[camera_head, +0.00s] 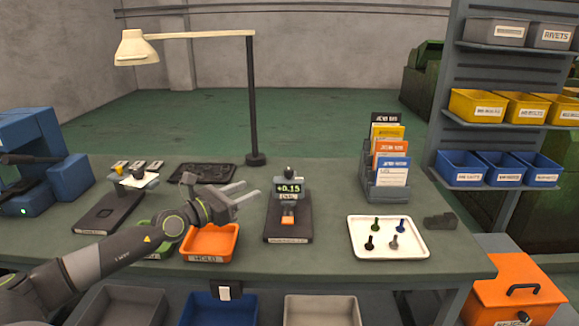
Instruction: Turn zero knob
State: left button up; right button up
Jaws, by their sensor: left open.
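A small gauge (289,188) with a green display reading +0.15 stands upright on a dark base plate (289,236) in the middle of the bench. A small dark rounded part (289,171) sits on its top. No part is legibly marked as the zero knob. My left gripper (251,190) is open and empty, just left of the gauge and apart from it, with its fingers pointing right. My right gripper is not in view.
An orange HOLD tray (210,257) lies below my left gripper. A white tray (357,249) with several small screws lies right of the gauge. A card rack (386,187) stands behind it. A lamp (252,110) rises at the back. Bare bench lies between gauge and white tray.

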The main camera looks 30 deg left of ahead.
aim_at(285, 174)
pick_arm(q)
jog(key=p+x, duration=0.1)
jog(key=x, duration=1.3)
jog(key=shift+d+f+p, duration=0.1)
jog(key=shift+d+p, duration=0.1)
jog(key=shift+p, duration=0.15)
jog(key=shift+w+d, duration=0.1)
jog(key=shift+w, duration=0.4)
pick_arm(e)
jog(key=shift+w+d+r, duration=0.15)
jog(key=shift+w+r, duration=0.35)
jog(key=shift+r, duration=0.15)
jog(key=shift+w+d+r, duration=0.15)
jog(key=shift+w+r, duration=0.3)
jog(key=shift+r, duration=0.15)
